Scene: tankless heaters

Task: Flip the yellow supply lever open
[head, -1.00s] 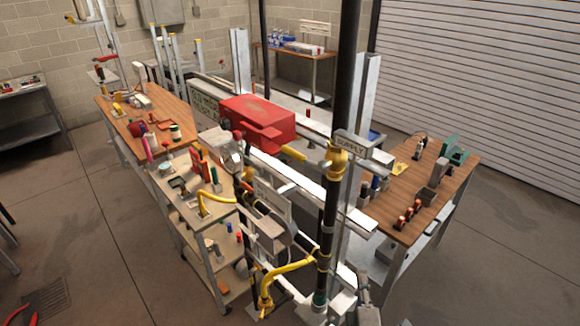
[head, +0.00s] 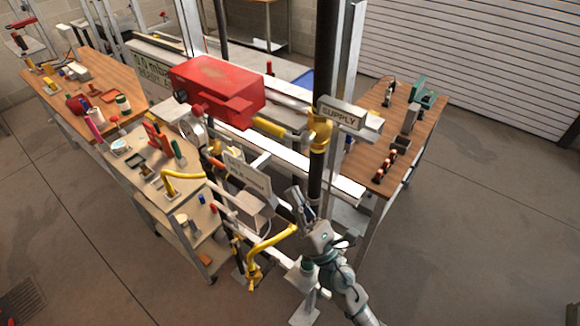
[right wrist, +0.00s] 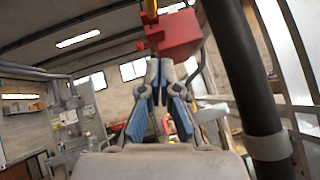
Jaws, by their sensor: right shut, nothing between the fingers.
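The yellow supply lever (head: 268,127) points left from a brass valve (head: 319,135) on the black vertical pipe, below the grey SUPPLY sign (head: 342,113). My right gripper (head: 298,193) is shut and empty, below the lever and valve and just left of the pipe, apart from the lever. In the right wrist view, its blue-padded fingers (right wrist: 159,66) point up toward the red box. A yellow piece (right wrist: 150,10), likely the lever, shows above them at the top edge. My left gripper is out of view.
The red box (head: 215,88) stands just left of the lever. The black pipe (head: 316,175) rises close beside my gripper; it is also at right in the wrist view (right wrist: 245,85). Yellow bent pipes (head: 272,240) and a white sign (head: 248,172) are nearby. Wooden benches flank the rack.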

